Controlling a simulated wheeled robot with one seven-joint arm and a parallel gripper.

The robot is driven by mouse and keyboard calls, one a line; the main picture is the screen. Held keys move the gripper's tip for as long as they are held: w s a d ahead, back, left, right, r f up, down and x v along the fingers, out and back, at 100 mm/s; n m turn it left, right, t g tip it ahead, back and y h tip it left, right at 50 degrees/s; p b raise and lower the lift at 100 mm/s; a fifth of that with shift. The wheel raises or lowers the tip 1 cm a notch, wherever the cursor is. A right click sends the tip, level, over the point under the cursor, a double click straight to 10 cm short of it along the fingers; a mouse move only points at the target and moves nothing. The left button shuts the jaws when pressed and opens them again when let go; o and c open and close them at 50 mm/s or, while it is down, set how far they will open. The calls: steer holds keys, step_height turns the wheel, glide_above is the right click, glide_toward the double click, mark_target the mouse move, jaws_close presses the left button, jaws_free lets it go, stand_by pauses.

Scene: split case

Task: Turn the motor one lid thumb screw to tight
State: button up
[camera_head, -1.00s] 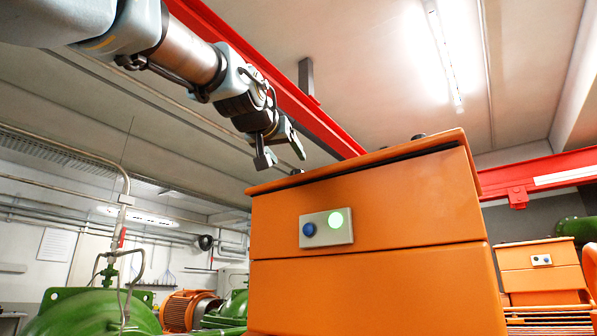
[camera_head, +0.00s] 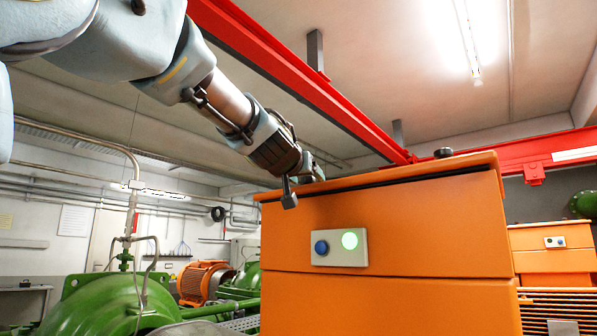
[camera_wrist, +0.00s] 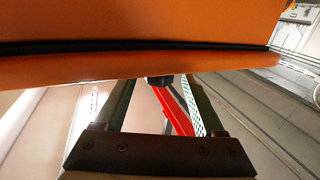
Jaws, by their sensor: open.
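The orange motor case (camera_head: 390,225) has a lid (camera_head: 400,176) with a black seam under its edge. A dark round thumb screw (camera_head: 443,152) stands on the lid top, right of centre in the head view. My gripper (camera_head: 303,182) is open at the lid's upper left edge, one finger hanging in front of the case. The wrist view looks upside down: the lid (camera_wrist: 150,68) crosses the top, and a dark knob (camera_wrist: 159,81) shows past its edge, between my open fingers (camera_wrist: 160,92) in the picture. I cannot tell which screw that knob is, or whether the fingers touch anything.
The case front carries a panel (camera_head: 340,248) with a blue button and a lit green one. A red beam (camera_head: 300,85) runs overhead behind my arm. Green machinery (camera_head: 105,300) and an orange motor (camera_head: 200,282) stand at lower left. Another orange case (camera_head: 552,262) stands at right.

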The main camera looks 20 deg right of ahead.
steer(key=shift+x, duration=0.8)
steer(key=shift+d, duration=0.1)
jaws_close()
